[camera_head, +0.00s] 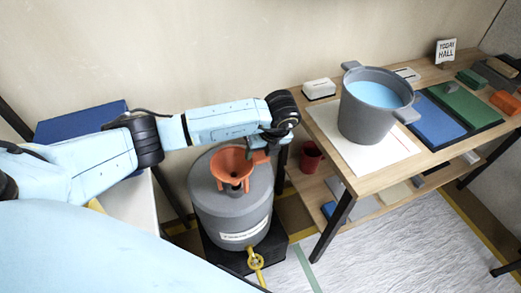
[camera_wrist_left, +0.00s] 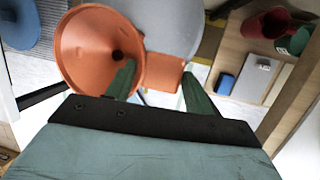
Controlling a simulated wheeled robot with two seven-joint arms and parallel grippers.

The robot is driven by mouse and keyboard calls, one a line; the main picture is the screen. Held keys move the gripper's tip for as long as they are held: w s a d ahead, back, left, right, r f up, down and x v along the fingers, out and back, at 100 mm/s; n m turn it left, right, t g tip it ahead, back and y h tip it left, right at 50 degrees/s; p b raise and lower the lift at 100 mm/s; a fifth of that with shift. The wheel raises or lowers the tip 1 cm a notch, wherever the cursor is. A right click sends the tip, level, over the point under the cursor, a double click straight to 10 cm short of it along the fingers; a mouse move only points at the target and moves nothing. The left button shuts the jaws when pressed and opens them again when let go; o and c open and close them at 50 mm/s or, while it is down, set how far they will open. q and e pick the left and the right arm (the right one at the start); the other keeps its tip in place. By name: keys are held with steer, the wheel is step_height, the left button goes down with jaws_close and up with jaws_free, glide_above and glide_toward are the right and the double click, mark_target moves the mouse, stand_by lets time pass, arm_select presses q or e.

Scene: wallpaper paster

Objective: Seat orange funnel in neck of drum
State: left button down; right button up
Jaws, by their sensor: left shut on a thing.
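The orange funnel (camera_head: 231,163) is upright over the top of the grey drum (camera_head: 225,215), with its wide mouth up. It also shows in the left wrist view (camera_wrist_left: 85,62), with a dark hole in its middle. My left gripper (camera_head: 262,146) is at the funnel's right side, shut on its flat orange tab (camera_wrist_left: 163,73). The drum's grey top (camera_wrist_left: 165,22) shows behind the funnel in the wrist view. The funnel hides the neck, so I cannot tell whether its spout is inside. My right gripper is not in view.
The drum stands on a black base (camera_head: 270,253) with a yellow valve (camera_head: 254,260) low in front. A wooden table (camera_head: 372,182) at right carries a grey pot (camera_head: 366,122) of blue liquid. A red cup (camera_head: 311,157) sits on its lower shelf. A blue box (camera_head: 75,122) is at left.

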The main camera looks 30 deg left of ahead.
mark_target(241, 171)
arm_select(q)
steer(key=shift+f, duration=0.15)
steer(key=shift+a+f+b, duration=0.15)
steer(key=shift+f+b, duration=0.5)
steer(key=shift+f, duration=0.05)
steer(key=shift+d+f, duration=0.15)
steer(key=shift+d, duration=0.05)
steer(key=shift+a+f+b, duration=0.1)
steer(key=shift+f+b, duration=0.1)
steer(key=shift+b, duration=0.1)
steer(key=shift+f, duration=0.2)
steer(key=shift+f+b, duration=0.6)
steer(key=shift+f, duration=0.05)
steer(key=shift+c, duration=2.4)
jaws_free()
